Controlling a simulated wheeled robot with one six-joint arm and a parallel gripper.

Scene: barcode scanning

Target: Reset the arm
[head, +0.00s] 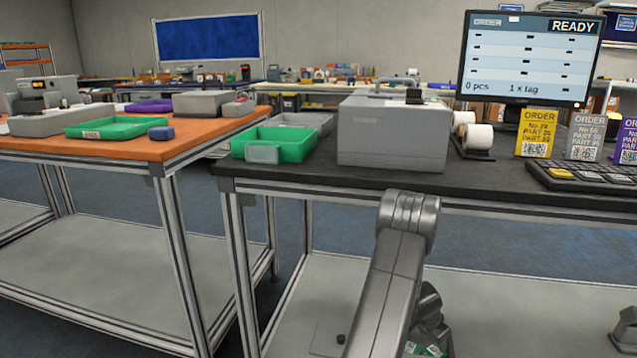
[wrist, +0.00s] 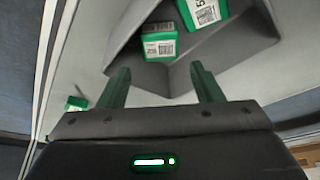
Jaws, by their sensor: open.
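My gripper (wrist: 160,76) shows in the wrist view with its two green fingers spread apart and nothing between them. Beyond the fingertips is a dark grey bin (wrist: 128,62) holding green boxes with white barcode labels. One green box (wrist: 160,46) lies just past the gap between the fingers, and a second green box (wrist: 203,12) lies further up. In the head view my arm (head: 396,280) reaches down in front of the black table, and my gripper is hidden. The bin (head: 430,305) shows partly behind my arm, low down, with green boxes (head: 430,350) in it.
The black table (head: 490,185) carries a green tray (head: 290,142), a grey machine (head: 392,135), a monitor (head: 530,60) reading READY, and order cards (head: 537,135). An orange table (head: 130,150) stands at left. Another small green box (wrist: 76,103) lies outside the bin.

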